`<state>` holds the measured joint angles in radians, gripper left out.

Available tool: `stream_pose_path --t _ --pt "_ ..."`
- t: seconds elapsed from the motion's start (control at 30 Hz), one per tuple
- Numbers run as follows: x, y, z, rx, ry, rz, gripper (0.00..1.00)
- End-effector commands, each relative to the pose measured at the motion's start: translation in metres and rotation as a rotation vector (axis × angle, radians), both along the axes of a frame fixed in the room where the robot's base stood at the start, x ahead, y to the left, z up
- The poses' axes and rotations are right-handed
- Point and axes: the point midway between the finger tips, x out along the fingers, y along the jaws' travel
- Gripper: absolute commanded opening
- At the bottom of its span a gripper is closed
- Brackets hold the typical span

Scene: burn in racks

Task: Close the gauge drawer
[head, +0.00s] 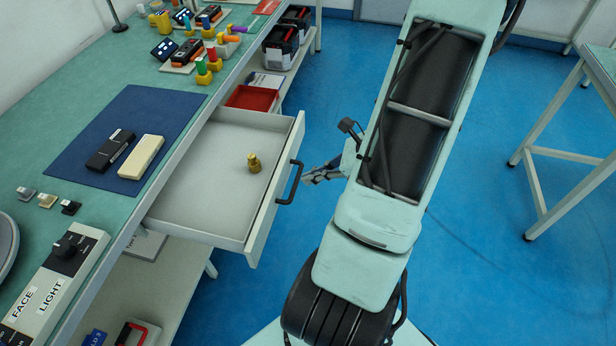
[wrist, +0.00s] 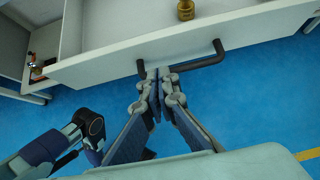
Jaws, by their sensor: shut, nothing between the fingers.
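The gauge drawer (head: 215,165) is pulled out from under the green-topped bench. It has a pale front with a dark bar handle (head: 290,183). A small brass piece (head: 254,163) stands inside the drawer, and it also shows in the wrist view (wrist: 186,10). My gripper (head: 308,178) is just outside the drawer front, by the handle. In the wrist view my gripper (wrist: 158,72) has its fingers together and empty, with the tips at the handle bar (wrist: 195,62) near its left end. I cannot tell whether they touch it.
A red tray (head: 252,98) and black bins stand on the lower shelf. Blue floor is open right of the drawer; another table frame (head: 570,120) stands farther right.

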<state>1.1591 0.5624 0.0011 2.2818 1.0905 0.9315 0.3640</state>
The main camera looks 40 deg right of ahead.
Motion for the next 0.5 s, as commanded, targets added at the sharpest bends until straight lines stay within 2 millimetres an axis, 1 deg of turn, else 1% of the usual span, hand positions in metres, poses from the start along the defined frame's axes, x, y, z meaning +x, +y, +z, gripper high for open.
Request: stream_pose_path --t 0.03,0.23,0.4,0.5 --pt "0.005 0.006 -0.009 0.005 0.001 0.004 0.0" --pt "0.026 0.022 -0.034 0.002 0.001 0.004 0.0" --pt "0.04 0.032 -0.048 0.0 0.0 0.004 0.0" --pt "0.043 0.035 -0.052 -0.001 0.0 0.005 0.0"
